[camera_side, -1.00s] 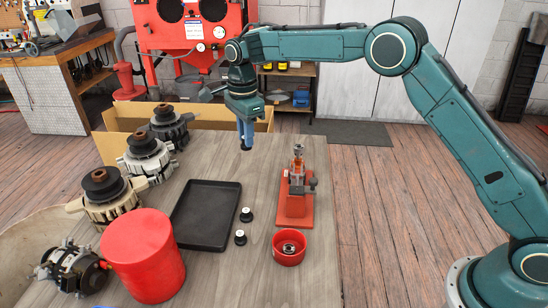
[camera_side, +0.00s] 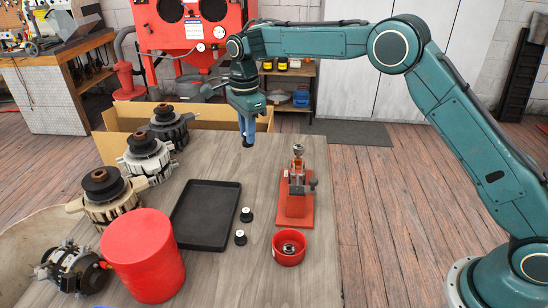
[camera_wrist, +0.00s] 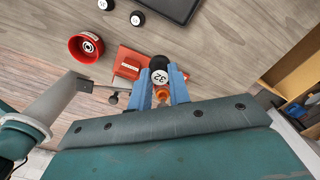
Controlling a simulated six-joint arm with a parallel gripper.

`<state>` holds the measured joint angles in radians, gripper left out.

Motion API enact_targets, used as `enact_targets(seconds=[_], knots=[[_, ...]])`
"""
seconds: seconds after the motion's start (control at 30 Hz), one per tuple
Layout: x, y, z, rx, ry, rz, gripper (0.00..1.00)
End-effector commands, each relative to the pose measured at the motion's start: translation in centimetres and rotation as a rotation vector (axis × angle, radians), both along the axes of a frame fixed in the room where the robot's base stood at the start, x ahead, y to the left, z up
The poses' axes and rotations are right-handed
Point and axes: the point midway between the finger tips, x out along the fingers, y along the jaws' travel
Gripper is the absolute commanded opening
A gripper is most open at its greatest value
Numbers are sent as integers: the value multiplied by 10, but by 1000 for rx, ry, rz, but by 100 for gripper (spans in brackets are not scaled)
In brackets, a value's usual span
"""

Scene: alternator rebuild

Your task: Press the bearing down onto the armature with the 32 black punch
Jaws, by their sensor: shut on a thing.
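My gripper (camera_side: 248,134) is shut on the black 32 punch (camera_wrist: 159,70). The punch shows its white "32" end in the wrist view. A copper-coloured part (camera_wrist: 162,94) shows between my fingers in the wrist view. I cannot clearly make out the bearing on the armature.
Two other black punches (camera_side: 246,214) (camera_side: 240,238) stand beside the black tray (camera_side: 206,242). A red bowl (camera_side: 288,258) with a metal part inside stands in front of the fixture. A red canister (camera_side: 145,260) and several alternators (camera_side: 146,157) fill the left side.

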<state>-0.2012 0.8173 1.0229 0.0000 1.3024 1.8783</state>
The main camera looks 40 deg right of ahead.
Motion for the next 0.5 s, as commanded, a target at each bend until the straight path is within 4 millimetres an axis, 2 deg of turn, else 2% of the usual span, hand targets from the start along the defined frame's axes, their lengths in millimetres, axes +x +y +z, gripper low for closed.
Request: enact_targets(seconds=[0.17, 0.5], knots=[[-3, -27, 4, 1, -2, -72, 0], [-27, -108, 13, 1, -1, -311, 0]])
